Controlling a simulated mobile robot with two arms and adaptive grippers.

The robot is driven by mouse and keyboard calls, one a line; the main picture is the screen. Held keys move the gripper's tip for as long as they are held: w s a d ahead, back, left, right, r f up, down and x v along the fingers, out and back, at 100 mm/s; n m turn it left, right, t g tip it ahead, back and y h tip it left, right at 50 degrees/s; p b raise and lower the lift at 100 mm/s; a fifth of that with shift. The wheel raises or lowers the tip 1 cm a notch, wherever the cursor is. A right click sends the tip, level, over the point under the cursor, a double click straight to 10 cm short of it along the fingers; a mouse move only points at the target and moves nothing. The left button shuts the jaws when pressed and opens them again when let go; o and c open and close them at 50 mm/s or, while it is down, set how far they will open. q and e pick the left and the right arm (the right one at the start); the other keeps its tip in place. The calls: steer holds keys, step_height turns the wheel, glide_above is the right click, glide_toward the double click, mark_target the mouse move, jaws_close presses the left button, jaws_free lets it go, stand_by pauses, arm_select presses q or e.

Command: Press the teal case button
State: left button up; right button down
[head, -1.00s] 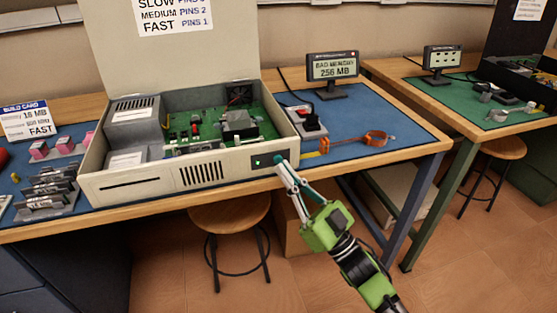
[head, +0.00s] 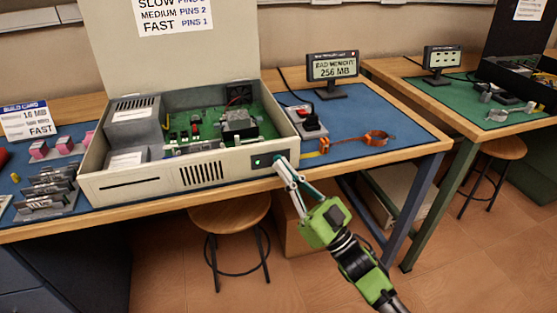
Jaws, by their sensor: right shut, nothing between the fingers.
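The beige computer case (head: 130,184) stands open on the blue-topped bench. Its front panel has a dark inset with a small green light (head: 257,162). A small teal patch, which looks like the teal button (head: 279,157), shows at the panel's right end, partly hidden by my fingertips. My right gripper (head: 283,166) reaches up from below with its fingers shut and empty. Its tips are at the teal patch; I cannot tell whether they touch or press it. My left gripper is out of view.
A small monitor (head: 332,67) reading "BAD MEMORY 256 MB" stands behind the case. A switch box (head: 308,121) and an orange strap (head: 374,138) lie to its right. Memory sticks (head: 50,190) stand at left. A stool (head: 230,214) is below the bench edge.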

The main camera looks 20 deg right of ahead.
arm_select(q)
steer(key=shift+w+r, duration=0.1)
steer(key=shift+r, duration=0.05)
arm_select(e)
steer(key=shift+w, duration=0.3)
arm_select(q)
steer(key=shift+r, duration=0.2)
arm_select(e)
steer(key=shift+s, duration=0.15)
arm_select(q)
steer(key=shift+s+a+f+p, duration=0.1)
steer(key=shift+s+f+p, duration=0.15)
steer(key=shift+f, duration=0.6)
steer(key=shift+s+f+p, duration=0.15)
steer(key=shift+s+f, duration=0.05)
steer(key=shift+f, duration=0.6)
arm_select(e)
steer(key=shift+s, duration=0.7)
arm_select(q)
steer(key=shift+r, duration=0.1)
